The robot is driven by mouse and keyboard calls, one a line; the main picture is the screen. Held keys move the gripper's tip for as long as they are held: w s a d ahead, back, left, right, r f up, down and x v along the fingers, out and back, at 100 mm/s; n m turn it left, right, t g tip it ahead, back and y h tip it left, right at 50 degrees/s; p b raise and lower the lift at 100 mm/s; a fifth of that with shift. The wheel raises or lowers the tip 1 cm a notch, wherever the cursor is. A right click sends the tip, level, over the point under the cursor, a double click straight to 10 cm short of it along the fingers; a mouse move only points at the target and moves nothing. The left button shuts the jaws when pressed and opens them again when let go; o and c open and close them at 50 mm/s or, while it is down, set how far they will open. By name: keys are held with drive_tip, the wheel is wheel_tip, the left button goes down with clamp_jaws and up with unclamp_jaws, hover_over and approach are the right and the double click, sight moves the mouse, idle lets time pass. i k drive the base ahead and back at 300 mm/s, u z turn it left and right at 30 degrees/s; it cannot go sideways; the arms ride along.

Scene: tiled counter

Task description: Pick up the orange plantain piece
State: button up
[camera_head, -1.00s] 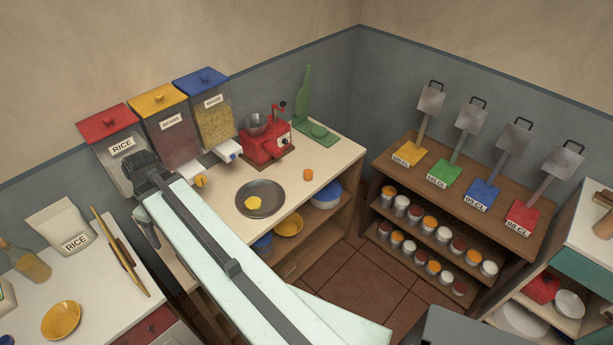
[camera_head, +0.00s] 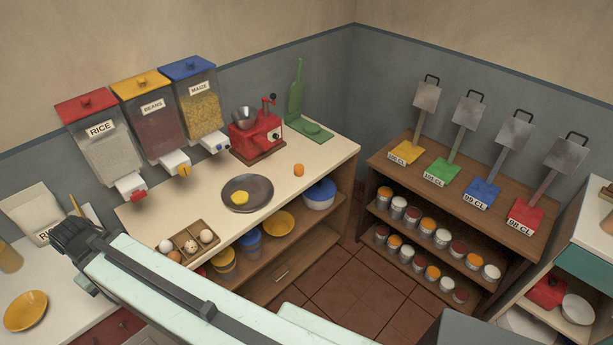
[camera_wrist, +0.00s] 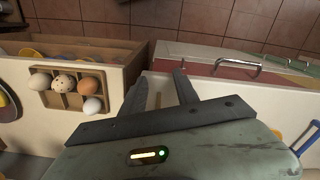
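The orange plantain piece (camera_head: 299,170) is a small orange lump standing on the cream counter (camera_head: 295,199), right of a dark round plate (camera_head: 262,205). A flatter yellow piece (camera_head: 240,197) lies on that plate. My gripper (camera_head: 72,245) is at the left in the head view, well away from the orange piece, over the left worktop area. In the wrist view, my gripper (camera_wrist: 161,75) has its two dark fingers apart with nothing between them. The orange piece is not visible in the wrist view.
An egg tray (camera_head: 193,255) sits at the counter's left front, also in the wrist view (camera_wrist: 50,99). Three dispensers hang behind it. A red grinder (camera_head: 257,140) and a green board (camera_head: 325,135) stand at the back. The counter around the orange piece is clear.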

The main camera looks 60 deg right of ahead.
sight(298, 167)
drive_tip(key=k, duration=0.3)
drive_tip(key=z, duration=3.55)
drive_tip(key=k, duration=1.7)
drive_tip(key=u, duration=1.15)
drive_tip(key=i, duration=1.7)
drive_tip(key=z, duration=0.05)
